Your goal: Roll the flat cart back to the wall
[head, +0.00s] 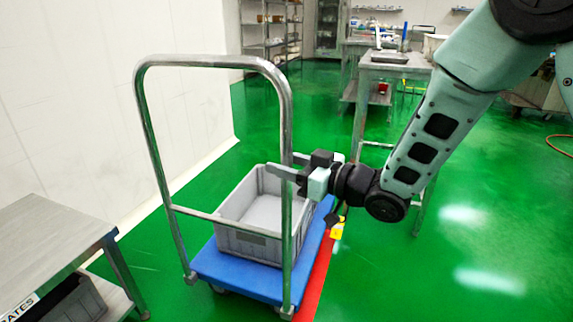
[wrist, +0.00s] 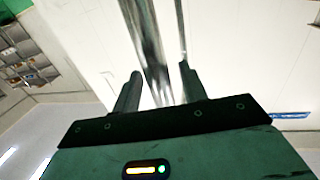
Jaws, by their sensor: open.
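The flat cart has a blue deck (head: 240,278) and a tall steel push handle (head: 210,61) rising at its near end. A grey empty-looking crate (head: 262,237) rests on the deck. My gripper (head: 283,168) is at the right upright of the handle, partway up. In the wrist view the steel upright (wrist: 148,45) runs between the two open fingers (wrist: 158,82), which do not look closed on it. A second, thinner bar shows behind the right finger in the wrist view. Contact between the fingers and the upright cannot be told.
A white wall (head: 90,110) runs along the left. A steel table (head: 45,245) stands at the near left, with a grey crate below. A steel workbench (head: 395,66) is behind the cart at right. Green floor (head: 480,215) is open at right; a red floor strip (head: 317,275) borders the cart.

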